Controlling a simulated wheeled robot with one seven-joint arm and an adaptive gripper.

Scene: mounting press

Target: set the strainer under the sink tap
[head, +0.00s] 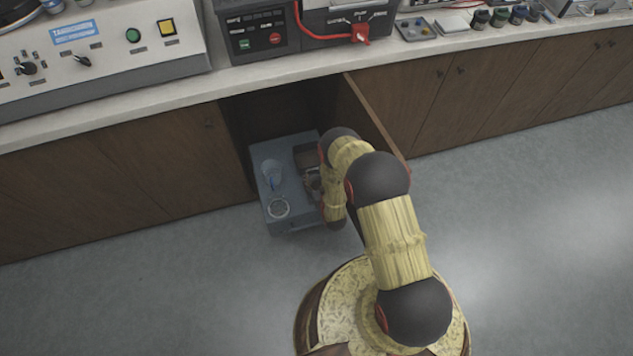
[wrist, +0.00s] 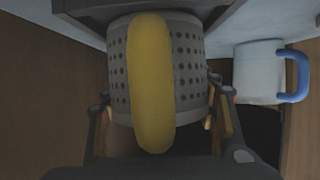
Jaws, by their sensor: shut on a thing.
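A grey, perforated strainer (wrist: 188,65) with a thick yellow handle (wrist: 150,85) fills the middle of the wrist view. My gripper (wrist: 160,118) has a finger on each side of it and is shut on it. In the head view, my gripper (head: 313,183) is low over the right side of a grey pulled-out drawer (head: 282,226); I cannot make out the strainer there, behind my arm. No sink or tap shows in either view.
A white mug with a blue handle (wrist: 260,75) stands close to the right finger. A pale cup (head: 271,170) and a round pale vessel (head: 278,208) stand in the drawer's left part. An open cabinet door (head: 372,120) is close to my arm. The counter (head: 230,80) overhangs behind.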

